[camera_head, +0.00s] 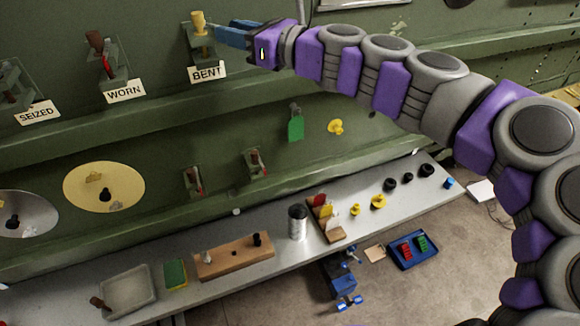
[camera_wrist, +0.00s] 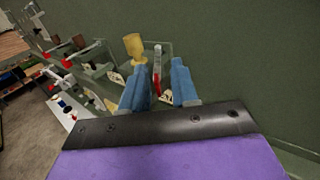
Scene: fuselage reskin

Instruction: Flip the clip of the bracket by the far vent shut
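My gripper (camera_head: 222,34) is at the bracket (camera_head: 203,52) above the BENT label, which holds a yellow piece (camera_head: 199,22). In the wrist view its two blue fingers (camera_wrist: 159,88) are apart. A grey lever with a red tip (camera_wrist: 157,70) shows between and beyond them; I cannot tell whether they touch it. The yellow piece (camera_wrist: 134,46) is beside the lever. Two smaller brackets with red parts, one left (camera_head: 193,182) and one right (camera_head: 255,163), are on the lower wall. I cannot tell which bracket is by the far vent, or whether its clip is shut.
Brackets marked WORN (camera_head: 107,62) and SEIZED (camera_head: 17,88) are left of the gripper. A yellow disc (camera_head: 120,180), a grey disc (camera_head: 30,215) and a green tag (camera_head: 296,127) are on the wall. The grey shelf (camera_head: 290,262) below carries a wooden block (camera_head: 230,262) and a can (camera_head: 297,222).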

